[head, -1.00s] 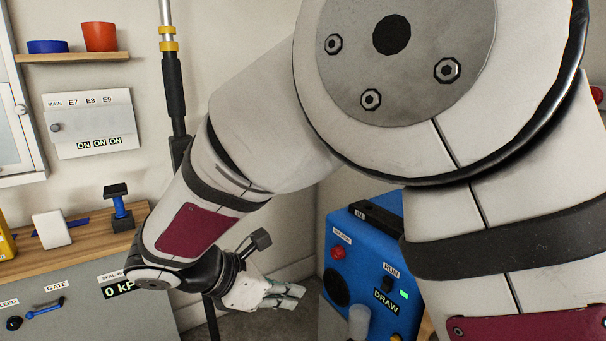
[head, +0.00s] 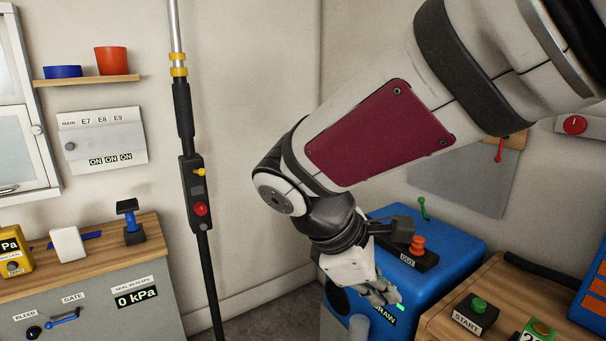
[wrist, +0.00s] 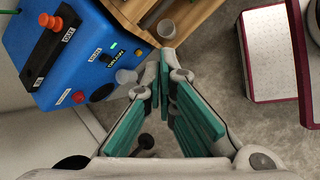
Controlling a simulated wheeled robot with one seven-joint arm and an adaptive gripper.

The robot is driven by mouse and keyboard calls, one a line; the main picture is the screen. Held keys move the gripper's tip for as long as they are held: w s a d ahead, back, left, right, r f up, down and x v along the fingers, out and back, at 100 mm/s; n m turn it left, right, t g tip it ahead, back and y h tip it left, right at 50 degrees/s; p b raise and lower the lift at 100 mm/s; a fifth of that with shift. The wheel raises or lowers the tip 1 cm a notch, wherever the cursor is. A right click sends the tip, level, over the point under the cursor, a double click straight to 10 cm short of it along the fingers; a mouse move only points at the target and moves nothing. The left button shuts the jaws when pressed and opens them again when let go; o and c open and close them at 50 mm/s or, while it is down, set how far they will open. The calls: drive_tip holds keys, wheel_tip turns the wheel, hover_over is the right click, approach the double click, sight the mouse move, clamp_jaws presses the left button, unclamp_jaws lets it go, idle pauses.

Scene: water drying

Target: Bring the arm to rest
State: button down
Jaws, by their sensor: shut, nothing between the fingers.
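My gripper (head: 382,292) hangs from my wrist in front of the blue machine in the head view, pointing down and to the right. In the wrist view my gripper (wrist: 164,75) shows its teal finger pads converging at the tips, shut with nothing between them. My arm reaches in from the upper right of the head view, bent at the elbow. My gripper hides part of the blue machine's front.
The blue machine (head: 440,236) carries an orange-red knob marked OUT. A wooden bench (head: 440,318) with a START button (head: 478,305) is at the right. A black pole (head: 208,270) stands left of my arm. A grey cabinet (head: 90,300) is at the left.

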drive_tip(key=s+d+r+m+t+y+p, duration=0.1)
drive_tip(key=s+d+r+m+y+p, duration=0.2)
drive_tip(key=s+r+m, duration=0.4)
drive_tip(key=s+d+r+m+t+y+p, duration=0.1)
drive_tip(key=s+d+r+m+y+p, duration=0.2)
drive_tip(key=s, duration=0.9)
drive_tip(key=shift+s+d+r+m+p, duration=0.4)
drive_tip(key=shift+d+r+m+p, duration=0.55)
drive_tip(key=shift+r+m+p, duration=1.3)
drive_tip(key=shift+f+m, duration=0.3)
drive_tip(key=shift+m, duration=0.05)
